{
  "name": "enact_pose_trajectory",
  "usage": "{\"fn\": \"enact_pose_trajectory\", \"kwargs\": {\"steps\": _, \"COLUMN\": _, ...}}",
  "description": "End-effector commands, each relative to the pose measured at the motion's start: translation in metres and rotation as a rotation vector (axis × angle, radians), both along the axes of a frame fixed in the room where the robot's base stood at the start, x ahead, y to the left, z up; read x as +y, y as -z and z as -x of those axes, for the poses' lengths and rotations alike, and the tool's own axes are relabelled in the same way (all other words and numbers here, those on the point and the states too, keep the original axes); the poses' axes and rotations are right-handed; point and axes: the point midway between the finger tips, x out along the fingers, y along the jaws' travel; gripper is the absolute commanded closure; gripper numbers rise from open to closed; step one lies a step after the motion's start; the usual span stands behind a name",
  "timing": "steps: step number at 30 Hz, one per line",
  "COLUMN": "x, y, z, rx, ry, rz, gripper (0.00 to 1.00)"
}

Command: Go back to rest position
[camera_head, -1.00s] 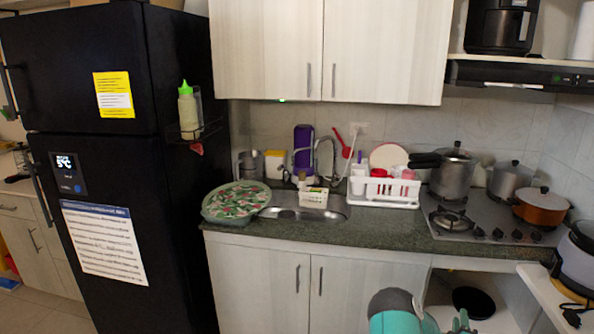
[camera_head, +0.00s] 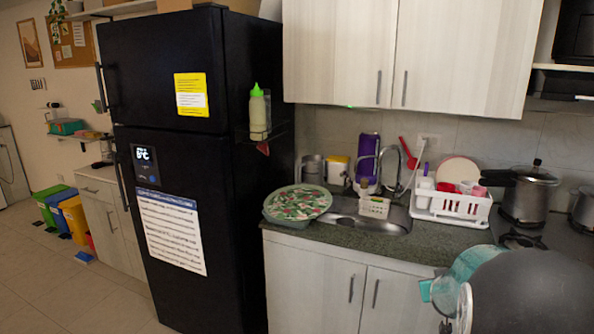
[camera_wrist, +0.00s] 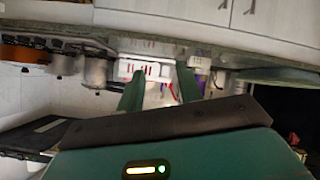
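My gripper (camera_wrist: 158,88) shows in the wrist view as two green fingers standing apart, with nothing held between them. The dish rack and counter lie in the background beyond the fingers. The wrist picture is upside down. In the head view my teal and dark arm is at the lower right, in front of the counter and lower cabinets, and its fingers cannot be made out there. No spice dispensers can be made out in either view.
A black fridge (camera_head: 190,130) stands at left centre. The counter holds a covered bowl (camera_head: 297,203), a sink (camera_head: 350,213), a white dish rack (camera_head: 450,206) and a pressure cooker (camera_head: 527,190). Coloured bins (camera_head: 73,218) stand at far left. The floor (camera_head: 70,285) at lower left is clear.

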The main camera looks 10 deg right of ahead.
Motion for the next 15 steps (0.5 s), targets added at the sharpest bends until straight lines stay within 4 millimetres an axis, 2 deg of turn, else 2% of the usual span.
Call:
{"fn": "enact_pose_trajectory", "kwargs": {"steps": 1, "x": 0.024, "y": -0.016, "z": 0.004, "rx": 0.000, "ry": -0.024, "rz": -0.043, "gripper": 0.64}}
{"fn": "enact_pose_trajectory", "kwargs": {"steps": 8, "x": 0.124, "y": -0.057, "z": 0.043, "rx": 0.070, "ry": -0.117, "rz": -0.224, "gripper": 0.64}}
{"fn": "enact_pose_trajectory", "kwargs": {"steps": 15, "x": 0.215, "y": -0.087, "z": 0.113, "rx": 0.184, "ry": -0.211, "rz": -0.345, "gripper": 0.64}}
